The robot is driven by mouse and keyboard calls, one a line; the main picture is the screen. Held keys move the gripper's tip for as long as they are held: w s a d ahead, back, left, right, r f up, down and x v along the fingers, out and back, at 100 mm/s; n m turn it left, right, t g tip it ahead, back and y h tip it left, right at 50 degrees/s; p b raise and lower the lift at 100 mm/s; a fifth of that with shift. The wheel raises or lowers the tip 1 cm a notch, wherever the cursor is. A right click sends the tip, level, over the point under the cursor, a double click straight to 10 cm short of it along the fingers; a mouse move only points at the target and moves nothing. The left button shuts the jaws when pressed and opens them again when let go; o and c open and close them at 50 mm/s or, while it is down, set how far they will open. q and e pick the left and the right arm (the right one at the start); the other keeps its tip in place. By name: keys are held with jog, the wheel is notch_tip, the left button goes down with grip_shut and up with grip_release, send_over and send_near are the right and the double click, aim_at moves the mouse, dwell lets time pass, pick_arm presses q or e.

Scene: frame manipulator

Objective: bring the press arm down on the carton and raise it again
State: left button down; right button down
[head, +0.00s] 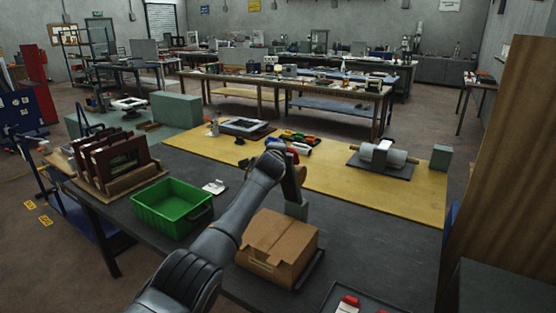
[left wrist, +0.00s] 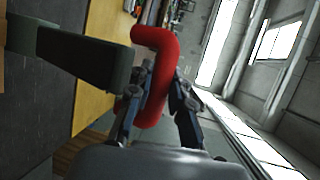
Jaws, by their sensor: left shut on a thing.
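The brown carton (head: 278,246) sits closed on a dark base on the near table. Behind it stands the press, with a grey post (head: 297,209) and a dark press arm (head: 291,182) that rises steeply, clear of the carton. A red handle (head: 301,148) shows at its upper end. My left arm reaches over from the bottom, and its wrist hides most of the gripper there. In the left wrist view my left gripper (left wrist: 158,92) is shut on the red handle (left wrist: 160,55), with a finger on each side. The press arm (left wrist: 80,58) extends left from it. My right gripper is out of view.
A green bin (head: 172,207) and a rack of dark panels (head: 118,160) stand left of the carton. A tray with red items (head: 348,304) lies at the front right. A roller fixture (head: 382,158) sits on the yellow mat (head: 330,181). A wooden panel rises at the right.

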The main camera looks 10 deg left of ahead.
pick_arm(q)
jog(key=shift+w+d+r, duration=0.2)
jog(key=shift+w+r, duration=0.1)
jog(key=shift+w, duration=0.1)
jog(key=shift+r, duration=0.25)
jog(key=shift+r, duration=0.15)
jog(key=c, duration=1.3)
grip_release()
jog(key=shift+w, duration=0.1)
jog(key=shift+o, duration=0.5)
jog(key=shift+w+d+f, duration=0.1)
jog(key=shift+w+f, duration=0.1)
jog(key=shift+f, duration=0.05)
jog(key=shift+s, duration=0.65)
jog(key=s+r, duration=0.2)
jog(key=s, duration=0.8)
jog(key=shift+s+d, duration=0.25)
jog(key=shift+d, duration=0.05)
